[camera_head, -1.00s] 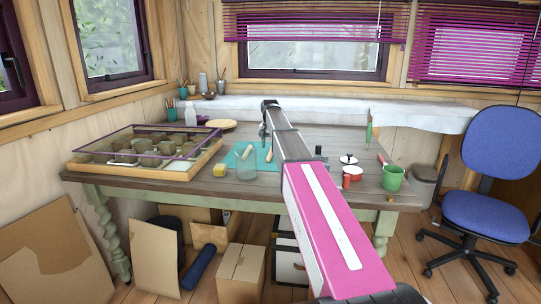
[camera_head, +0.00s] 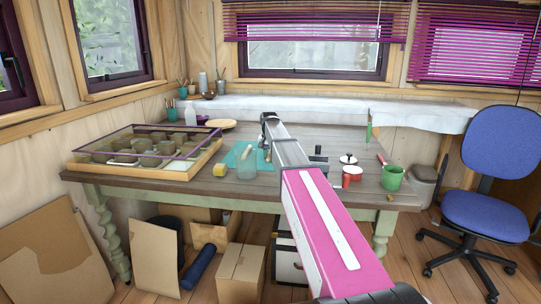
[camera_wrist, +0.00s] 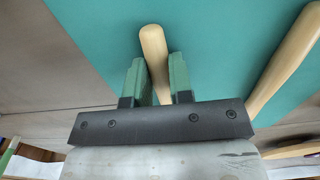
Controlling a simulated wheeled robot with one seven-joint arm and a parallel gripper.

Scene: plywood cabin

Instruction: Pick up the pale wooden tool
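The pale wooden tool (camera_wrist: 154,50) is a smooth, rounded stick. In the wrist view, it lies between the two green fingers of my gripper (camera_wrist: 157,75). The fingers sit close against both its sides, and its rounded end sticks out beyond the fingertips. Its lower part is hidden by the gripper body. A second pale wooden stick (camera_wrist: 285,65) lies to the right, outside the fingers. In the head view, my gripper (camera_head: 266,142) is low over the right side of the teal mat (camera_head: 231,158), and its fingers are too small to judge.
A clear jar (camera_head: 246,167) and a yellow block (camera_head: 220,170) stand left of my gripper. A framed tray of pots (camera_head: 190,171) fills the table's left. Red containers (camera_head: 354,171) and a green bucket (camera_head: 392,178) stand right.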

